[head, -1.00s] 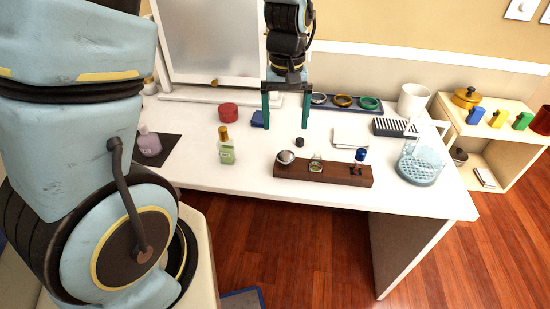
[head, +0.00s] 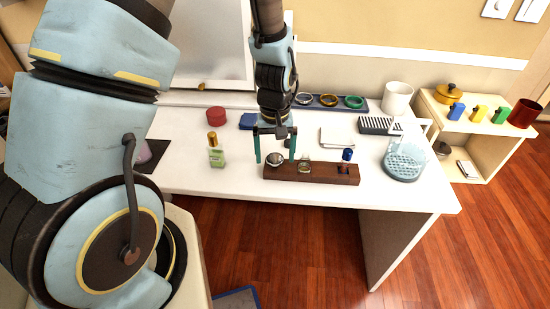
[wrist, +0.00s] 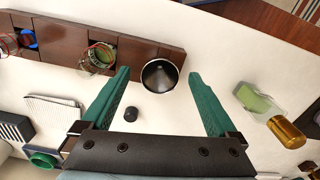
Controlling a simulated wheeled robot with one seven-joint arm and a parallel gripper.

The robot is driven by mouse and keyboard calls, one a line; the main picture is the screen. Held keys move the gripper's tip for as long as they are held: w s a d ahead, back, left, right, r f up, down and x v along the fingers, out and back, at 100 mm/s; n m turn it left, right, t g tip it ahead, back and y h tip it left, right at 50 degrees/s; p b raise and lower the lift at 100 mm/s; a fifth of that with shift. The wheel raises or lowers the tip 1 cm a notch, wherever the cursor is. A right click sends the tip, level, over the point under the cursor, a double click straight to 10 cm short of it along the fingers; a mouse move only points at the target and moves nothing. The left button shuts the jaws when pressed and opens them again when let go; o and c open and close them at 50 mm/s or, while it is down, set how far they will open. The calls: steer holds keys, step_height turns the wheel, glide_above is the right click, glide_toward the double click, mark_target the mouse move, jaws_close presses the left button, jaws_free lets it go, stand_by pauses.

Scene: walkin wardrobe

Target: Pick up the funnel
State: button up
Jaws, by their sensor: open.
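The funnel (wrist: 159,76) is a shiny metal cone seated at one end of a dark wooden rack (wrist: 60,42). In the head view the funnel (head: 275,161) is at the left end of the rack (head: 320,174). My gripper (head: 274,158), with two green fingers, is open over that end of the rack. In the wrist view my gripper (wrist: 160,74) has its fingertips on either side of the funnel, apart from it. Nothing is held. The funnel's lower part is hidden in the rack.
A green perfume bottle with a gold cap (head: 216,152) stands left of the gripper. A small glass bottle (head: 304,166) and a blue-capped item (head: 347,156) share the rack. A small black knob (wrist: 131,114) lies behind it.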

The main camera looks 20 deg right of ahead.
steer(key=shift+f, duration=0.45)
steer(key=c, duration=1.4)
steer(key=shift+o, duration=0.2)
steer(key=shift+r, duration=0.1)
